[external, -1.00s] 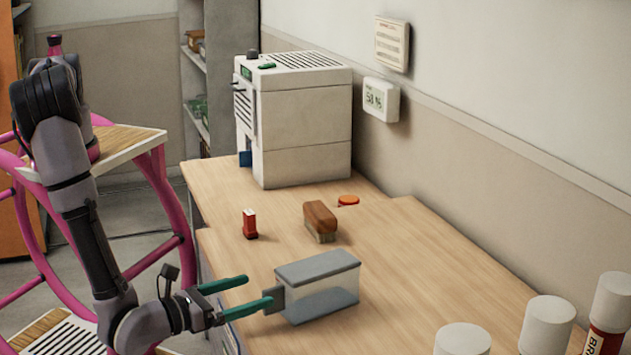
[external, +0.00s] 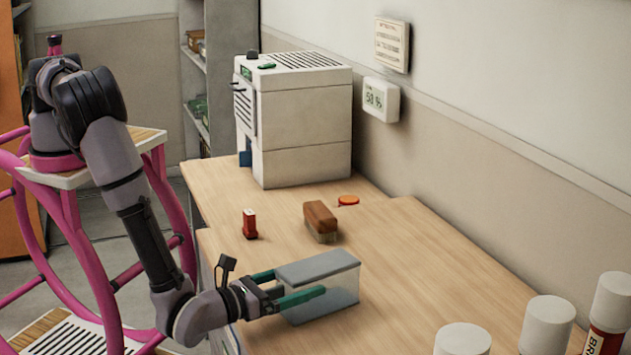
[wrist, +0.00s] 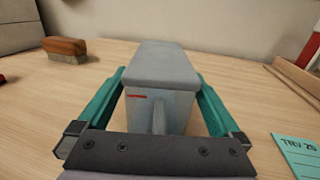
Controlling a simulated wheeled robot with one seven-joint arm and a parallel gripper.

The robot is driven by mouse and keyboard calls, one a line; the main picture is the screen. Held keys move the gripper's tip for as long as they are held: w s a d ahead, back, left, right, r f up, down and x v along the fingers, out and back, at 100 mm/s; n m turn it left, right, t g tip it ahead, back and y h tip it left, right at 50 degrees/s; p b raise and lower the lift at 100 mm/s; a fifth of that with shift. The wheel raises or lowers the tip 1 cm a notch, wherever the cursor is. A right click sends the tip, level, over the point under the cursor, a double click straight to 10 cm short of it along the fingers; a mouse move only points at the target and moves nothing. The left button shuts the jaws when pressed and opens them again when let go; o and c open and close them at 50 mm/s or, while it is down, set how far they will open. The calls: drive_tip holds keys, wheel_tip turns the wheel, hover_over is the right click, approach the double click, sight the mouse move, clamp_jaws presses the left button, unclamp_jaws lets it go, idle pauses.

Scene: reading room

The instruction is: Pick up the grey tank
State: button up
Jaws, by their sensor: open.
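The grey tank (external: 330,297) is a box with a flat grey lid and clear-looking sides, standing upright on the wooden desk. It also shows in the wrist view (wrist: 166,65), with a small handle on its near face. My gripper (external: 300,285) is open, with one green finger along each side of the tank. In the wrist view the fingers (wrist: 160,95) flank the tank, with a narrow gap visible on the right side. Whether the left finger touches the tank I cannot tell.
A brown brush (external: 320,220), a small red object (external: 250,224) and an orange disc (external: 348,200) lie behind the tank. A white machine (external: 300,120) stands at the back. White-capped tubes (external: 548,325) stand at front right. A teal card (wrist: 298,152) lies right of the tank.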

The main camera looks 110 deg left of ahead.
drive_tip(key=c, duration=1.3)
